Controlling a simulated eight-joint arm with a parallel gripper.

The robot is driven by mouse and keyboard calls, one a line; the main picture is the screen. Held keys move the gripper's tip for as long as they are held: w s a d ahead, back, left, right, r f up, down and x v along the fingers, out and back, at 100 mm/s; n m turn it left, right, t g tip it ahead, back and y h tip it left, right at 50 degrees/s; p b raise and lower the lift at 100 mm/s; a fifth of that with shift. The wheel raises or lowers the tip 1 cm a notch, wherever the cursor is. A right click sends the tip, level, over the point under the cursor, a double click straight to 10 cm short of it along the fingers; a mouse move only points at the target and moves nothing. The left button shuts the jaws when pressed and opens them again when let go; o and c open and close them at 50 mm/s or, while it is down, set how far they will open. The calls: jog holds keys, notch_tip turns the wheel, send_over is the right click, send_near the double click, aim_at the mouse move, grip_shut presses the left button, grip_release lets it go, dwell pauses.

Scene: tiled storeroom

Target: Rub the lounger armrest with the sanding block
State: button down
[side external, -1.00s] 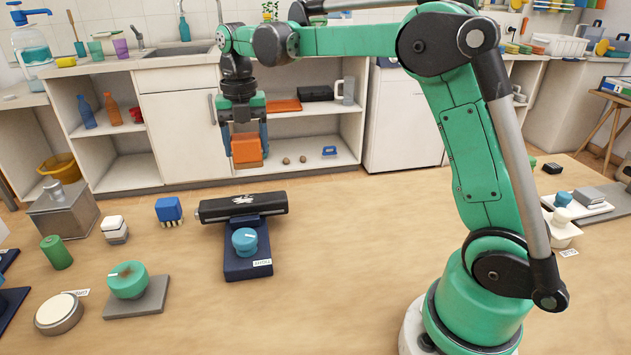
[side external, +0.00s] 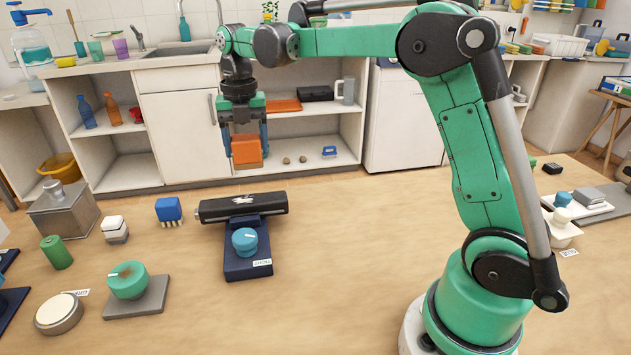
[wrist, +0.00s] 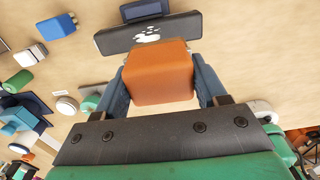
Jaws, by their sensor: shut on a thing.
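My gripper (side external: 248,152) is shut on an orange block (side external: 246,147), which I take to be the sanding block. It is held in the air, above and behind the armrest in the side view. The wrist view also shows the block (wrist: 158,75) between the two blue fingers. The lounger armrest (side external: 222,210) looks like a long black bar with a white patch on top, lying across a dark blue stand (side external: 248,268). In the wrist view the armrest (wrist: 115,42) is beyond the block, visibly apart from it in the side view.
A blue knob (side external: 244,242) sits on the stand in front of the armrest. A blue brush-like block (side external: 168,210) and a white-and-grey block (side external: 115,229) are to its left. A green knob (side external: 127,280) on a grey plate is nearer.

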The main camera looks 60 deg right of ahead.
notch_tip(320, 180, down, 8)
jog(key=shift+r, duration=0.25)
jog(key=shift+w+a+r, duration=0.1)
jog(key=shift+w+a, duration=1.25)
jog(key=shift+d, duration=0.1)
jog(key=shift+s+d, duration=1.35)
jog(key=shift+s, duration=0.05)
jog(key=shift+a+r, duration=0.1)
jog(key=shift+r, duration=3.9)
